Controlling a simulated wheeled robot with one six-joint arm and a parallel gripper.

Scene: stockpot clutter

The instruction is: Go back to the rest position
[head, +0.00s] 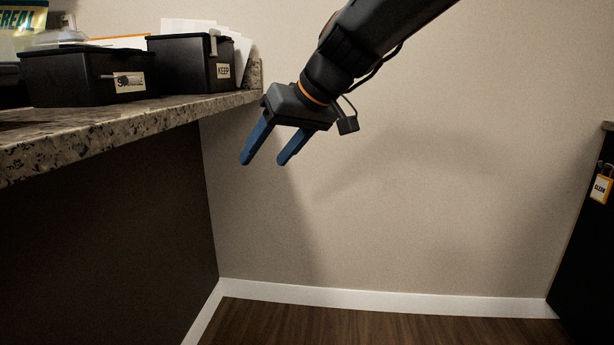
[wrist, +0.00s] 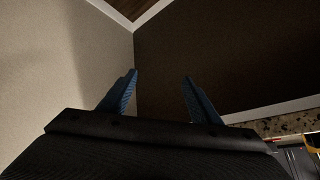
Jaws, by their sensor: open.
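My gripper (head: 263,162) has two blue fingers and hangs in the air to the right of the granite counter's end, in front of the bare wall. The fingers are apart with nothing between them, and they point down and to the left. In the wrist view my gripper (wrist: 160,80) also shows both blue fingers spread and empty, with the wall corner and a dark panel beyond them.
The granite counter (head: 100,127) at the left holds a black box with a label (head: 60,80) and a black box marked KEEP (head: 185,66), with papers behind. The floor (head: 380,326) between is clear.

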